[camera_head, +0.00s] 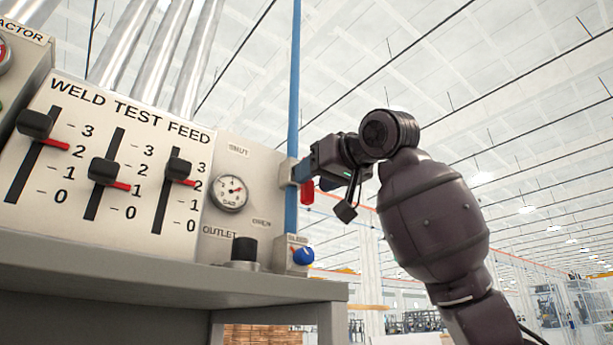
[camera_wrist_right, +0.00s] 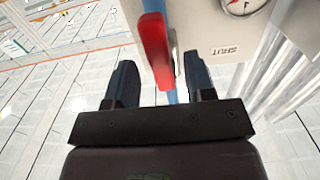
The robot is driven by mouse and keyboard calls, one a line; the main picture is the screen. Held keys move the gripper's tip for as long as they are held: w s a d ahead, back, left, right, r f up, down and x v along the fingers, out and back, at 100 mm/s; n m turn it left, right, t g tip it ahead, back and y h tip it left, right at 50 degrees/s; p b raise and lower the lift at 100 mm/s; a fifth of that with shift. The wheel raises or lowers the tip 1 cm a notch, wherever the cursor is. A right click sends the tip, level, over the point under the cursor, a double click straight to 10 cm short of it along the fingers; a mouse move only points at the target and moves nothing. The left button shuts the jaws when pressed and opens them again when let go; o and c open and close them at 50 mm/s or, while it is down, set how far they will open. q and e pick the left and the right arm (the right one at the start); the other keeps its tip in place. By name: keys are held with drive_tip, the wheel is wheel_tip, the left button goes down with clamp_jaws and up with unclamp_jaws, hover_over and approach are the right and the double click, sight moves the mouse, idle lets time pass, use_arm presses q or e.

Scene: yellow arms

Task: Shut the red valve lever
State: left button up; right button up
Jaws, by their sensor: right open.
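The red valve lever (camera_head: 307,192) hangs at the blue vertical pipe (camera_head: 293,90) on the right side of the panel. In the head view it shows just below the fingers of my right gripper (camera_head: 304,172), which partly cover the valve. In the right wrist view the red lever (camera_wrist_right: 154,50) appears between the two spread fingers of my right gripper (camera_wrist_right: 160,72). The gripper is open, and I cannot tell whether a finger touches the lever. A "SHUT" label (camera_head: 238,150) sits above the gauge and an "OPEN" label (camera_head: 261,222) lower down. My left gripper is not in view.
The panel carries a gauge (camera_head: 229,193), several black sliders, a black outlet knob (camera_head: 244,250) and a blue bleed knob (camera_head: 303,256) below the valve. A grey shelf (camera_head: 150,285) runs underneath. The space right of the pipe is free apart from my right arm.

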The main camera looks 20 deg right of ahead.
drive_tip(key=shift+p+x, duration=0.35)
drive_tip(key=shift+x, duration=1.1)
clamp_jaws()
